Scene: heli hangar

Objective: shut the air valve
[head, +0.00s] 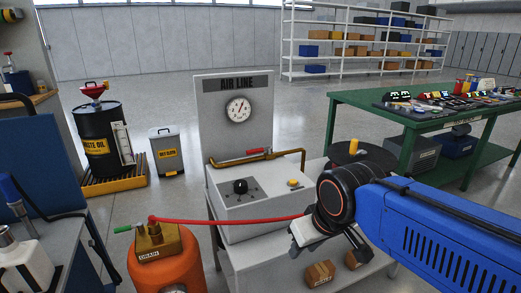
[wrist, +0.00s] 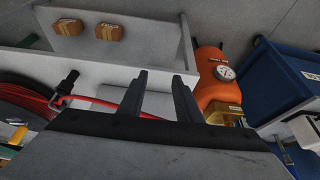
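The air valve's red lever (head: 256,152) sits on a brass pipe (head: 285,154) in front of the AIR LINE panel (head: 236,84) in the head view. The lever appears to lie roughly along the pipe. A round gauge (head: 238,109) is on the panel above it. My gripper (head: 303,236) is lower and to the right of the lever, apart from it, beside the bench. In the wrist view my gripper (wrist: 160,75) shows two dark fingers spread apart with nothing between them. The valve is not recognisable in the wrist view.
An orange tank (head: 168,268) stands front left, with a red hose (head: 230,221) running right from it. A grey box (head: 252,189) with a black knob is below the pipe. Small cartons (head: 319,273) lie on the lower shelf. A green table (head: 428,123) stands right.

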